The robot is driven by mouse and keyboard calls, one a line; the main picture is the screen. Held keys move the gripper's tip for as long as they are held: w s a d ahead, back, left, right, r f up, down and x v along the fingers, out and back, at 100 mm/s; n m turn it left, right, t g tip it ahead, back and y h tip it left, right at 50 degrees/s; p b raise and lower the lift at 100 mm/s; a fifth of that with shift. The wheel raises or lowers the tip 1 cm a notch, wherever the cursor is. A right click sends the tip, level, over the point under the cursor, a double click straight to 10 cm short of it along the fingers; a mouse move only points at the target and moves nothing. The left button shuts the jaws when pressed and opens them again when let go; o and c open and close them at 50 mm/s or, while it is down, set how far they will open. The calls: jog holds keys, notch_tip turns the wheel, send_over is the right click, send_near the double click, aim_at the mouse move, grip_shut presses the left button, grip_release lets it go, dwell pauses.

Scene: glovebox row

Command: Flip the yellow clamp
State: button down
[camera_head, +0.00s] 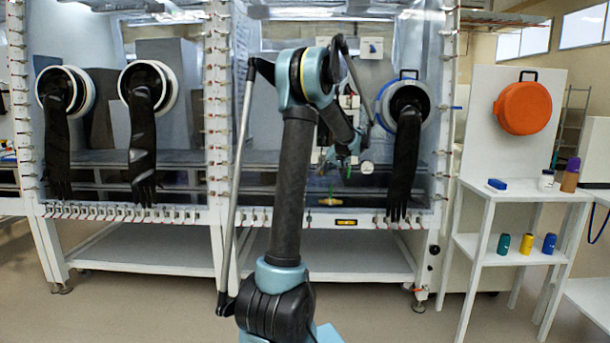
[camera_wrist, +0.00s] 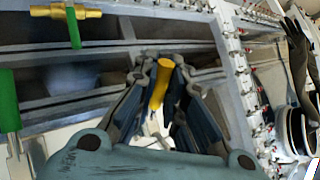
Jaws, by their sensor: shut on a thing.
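The yellow clamp (camera_wrist: 159,84) shows in the wrist view as a short yellow piece between the two fingers of my gripper (camera_wrist: 160,68). The fingers are closed in on it from both sides, and its lower end is partly hidden between them. In the head view my gripper (camera_head: 343,155) is in front of the right glovebox bay, partly behind my own arm. The clamp cannot be made out in its grasp there.
A brass valve with a green handle (camera_wrist: 74,25) is at the wrist view's upper left. Clamps line the glovebox frame (camera_head: 130,215). Black gloves (camera_head: 404,150) hang from ports. A white shelf (camera_head: 520,190) with small containers stands right.

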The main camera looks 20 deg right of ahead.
jog(key=g, duration=0.1)
jog(key=r+m+g, duration=0.1)
jog(key=shift+s+r+g+y, duration=0.25)
jog(key=shift+g+y, duration=0.15)
jog(key=shift+s+r+m+g+y, duration=0.1)
jog(key=shift+r+m+g+y, duration=0.3)
jog(key=shift+g, duration=0.4)
jog(key=shift+r, duration=0.2)
jog(key=c, duration=1.6)
grip_release()
jog(key=shift+c, duration=0.2)
jog(key=shift+a, duration=0.15)
jog(key=shift+g, duration=0.3)
jog(key=shift+r, duration=0.1)
